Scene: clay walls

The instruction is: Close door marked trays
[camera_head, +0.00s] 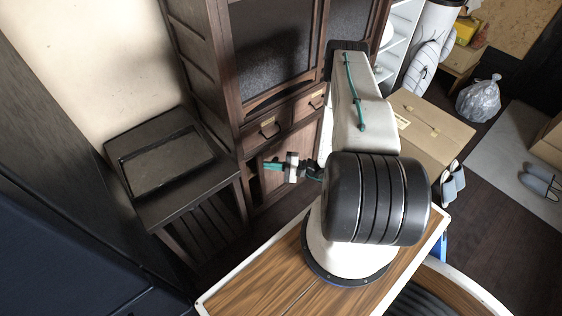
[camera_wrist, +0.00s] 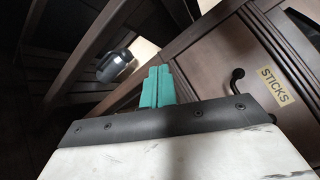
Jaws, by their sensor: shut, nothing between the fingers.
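A dark wooden cabinet (camera_head: 212,90) stands behind my arm. No label reading "trays" is legible in either view. Lower brown panels (camera_head: 290,190) show under the cabinet's drawers, partly hidden by my gripper and arm; I cannot tell which is the trays door or how far it stands open. My gripper (camera_head: 272,167) is in front of this lower part, its teal fingers pointing left. In the wrist view the fingers (camera_wrist: 158,86) are together and empty. A brown front with a "STICKS" label (camera_wrist: 276,86) and a black handle (camera_wrist: 235,78) is right of them.
A dark side table (camera_head: 190,196) with a slatted lower shelf stands left of the cabinet. A dark cylindrical object (camera_wrist: 115,65) shows beyond the fingers. A cardboard box (camera_head: 435,125) stands right of my arm. Slippers (camera_head: 452,182) and a grey bag (camera_head: 480,98) lie farther right.

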